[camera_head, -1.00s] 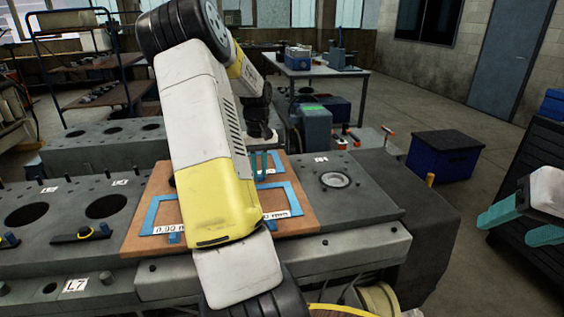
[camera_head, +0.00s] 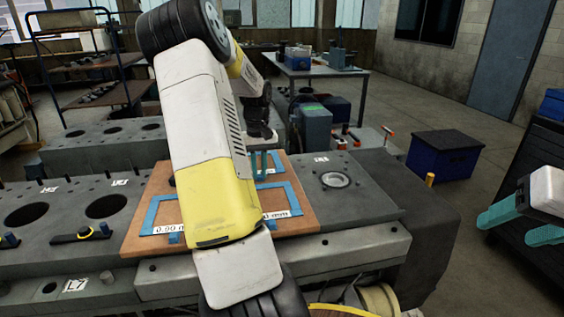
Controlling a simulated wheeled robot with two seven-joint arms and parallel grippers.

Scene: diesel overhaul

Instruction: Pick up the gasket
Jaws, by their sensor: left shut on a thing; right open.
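An orange-brown board (camera_head: 308,217) lies on the grey engine block and bears flat blue gasket shapes. One blue strip with a label reading "0.90 mm" shows at the left (camera_head: 153,214). Another blue frame part (camera_head: 293,196) shows at the right with a partly covered "mm" label. My forearm hides the middle of the board, so I cannot tell whether these join. My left gripper (camera_head: 259,163) points down at the board's far edge. Its teal fingers are shut on a blue gasket (camera_head: 272,171), mostly hidden. My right gripper (camera_head: 520,226) is open and empty at the far right, away from the board.
Behind stand a grey-green box (camera_head: 316,130) and a workbench (camera_head: 330,71). A blue crate (camera_head: 444,155) sits on the floor, with open floor around it.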

